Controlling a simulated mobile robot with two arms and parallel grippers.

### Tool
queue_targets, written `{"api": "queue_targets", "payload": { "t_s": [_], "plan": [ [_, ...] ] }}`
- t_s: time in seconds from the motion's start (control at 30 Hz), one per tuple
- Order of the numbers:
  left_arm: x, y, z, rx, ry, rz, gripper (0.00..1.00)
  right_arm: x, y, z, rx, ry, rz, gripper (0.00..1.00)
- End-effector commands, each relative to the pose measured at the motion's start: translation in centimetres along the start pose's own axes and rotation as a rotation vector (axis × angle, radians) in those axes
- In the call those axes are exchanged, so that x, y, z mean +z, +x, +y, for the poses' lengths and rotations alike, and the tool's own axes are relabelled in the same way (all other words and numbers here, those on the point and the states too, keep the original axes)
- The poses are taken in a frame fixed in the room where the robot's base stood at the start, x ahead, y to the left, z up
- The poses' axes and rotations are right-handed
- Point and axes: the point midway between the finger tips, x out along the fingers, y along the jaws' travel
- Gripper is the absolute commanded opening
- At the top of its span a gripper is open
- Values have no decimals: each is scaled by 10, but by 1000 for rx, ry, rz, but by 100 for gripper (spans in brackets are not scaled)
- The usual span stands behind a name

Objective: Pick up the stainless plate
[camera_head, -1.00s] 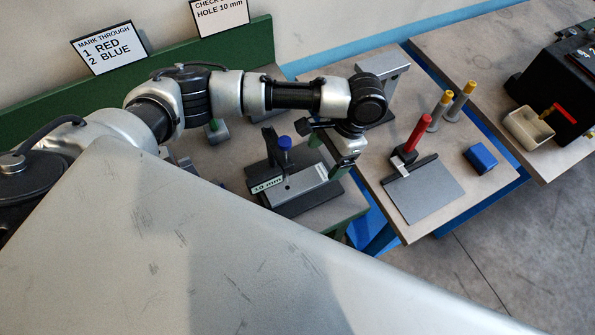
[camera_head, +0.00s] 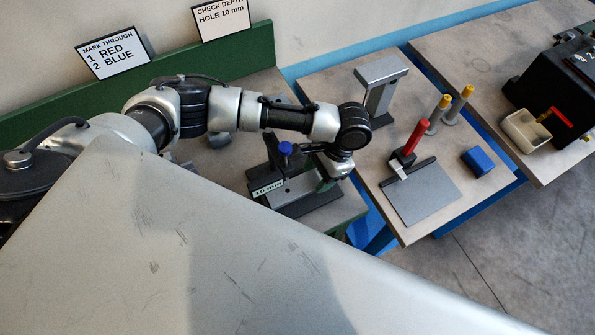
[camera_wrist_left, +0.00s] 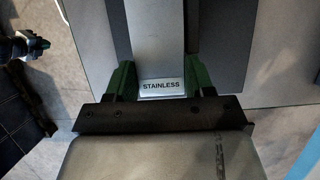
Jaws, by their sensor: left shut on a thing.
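The stainless plate (camera_head: 299,187) is a flat silver-grey bar lying on a dark fixture (camera_head: 300,207) on the green-edged bench. In the left wrist view its "STAINLESS" label (camera_wrist_left: 161,86) sits at the near end. My left gripper (camera_head: 328,179) is at the plate's right end. Its green fingers (camera_wrist_left: 160,80) stand on either side of the labelled end and are shut on it. The plate still lies in the fixture, with no clear gap visible beneath it. My right gripper is not in view.
A blue-knobbed upright (camera_head: 285,148) stands at the fixture's back edge, close to the plate. A grey stand (camera_head: 380,85), a red-handled tool (camera_head: 415,138), yellow-topped posts (camera_head: 440,106) and a blue block (camera_head: 479,160) occupy the table to the right.

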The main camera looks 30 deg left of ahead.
Motion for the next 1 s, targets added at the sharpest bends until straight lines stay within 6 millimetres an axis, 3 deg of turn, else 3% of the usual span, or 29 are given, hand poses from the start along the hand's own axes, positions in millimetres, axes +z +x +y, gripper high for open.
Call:
{"api": "queue_targets", "payload": {
  "t_s": [0.03, 0.17, 0.67, 1.0],
  "plan": [
    [0, 0, 0, 0, 0, 0, 19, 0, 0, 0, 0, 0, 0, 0],
    [0, 0, 0, 0, 0, 0, 0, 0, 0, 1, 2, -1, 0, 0],
    [3, -11, 0, 0, 1, 3, 0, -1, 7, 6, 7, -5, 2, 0],
    [-42, -28, 0, 0, -1, 3, 0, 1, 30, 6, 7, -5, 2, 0]
  ]
}}
